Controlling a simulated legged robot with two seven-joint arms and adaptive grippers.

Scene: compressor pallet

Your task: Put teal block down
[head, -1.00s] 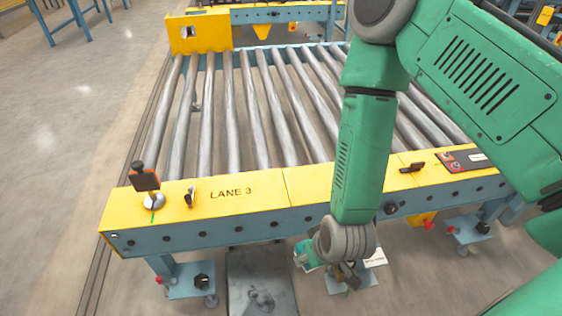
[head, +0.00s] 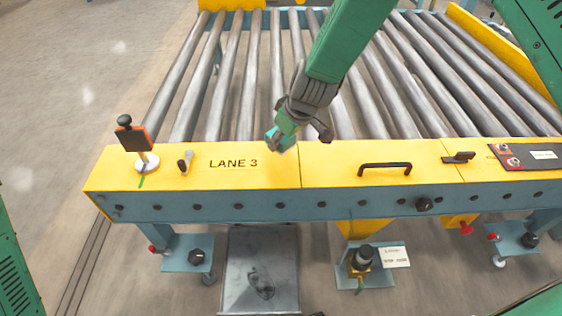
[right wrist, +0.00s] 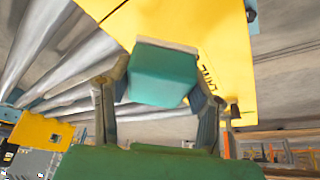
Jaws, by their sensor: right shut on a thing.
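The teal block (right wrist: 163,76) is held between the two fingers of my right gripper (right wrist: 160,95) in the right wrist view. In the head view, my right gripper (head: 285,128) hangs over the back edge of the yellow rail (head: 330,155), just right of the "LANE 3" lettering. The block shows there as a small teal patch (head: 271,137) at the gripper's tip, partly hidden by the fingers. I cannot tell whether the block touches the rail. My left gripper is not in view.
Grey rollers (head: 245,85) lie behind the rail. An orange-and-black upright piece (head: 131,137) and a small lever (head: 184,162) stand on the rail's left. A black handle (head: 385,167) is to the right. A grey plate (head: 262,270) lies on the floor in front.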

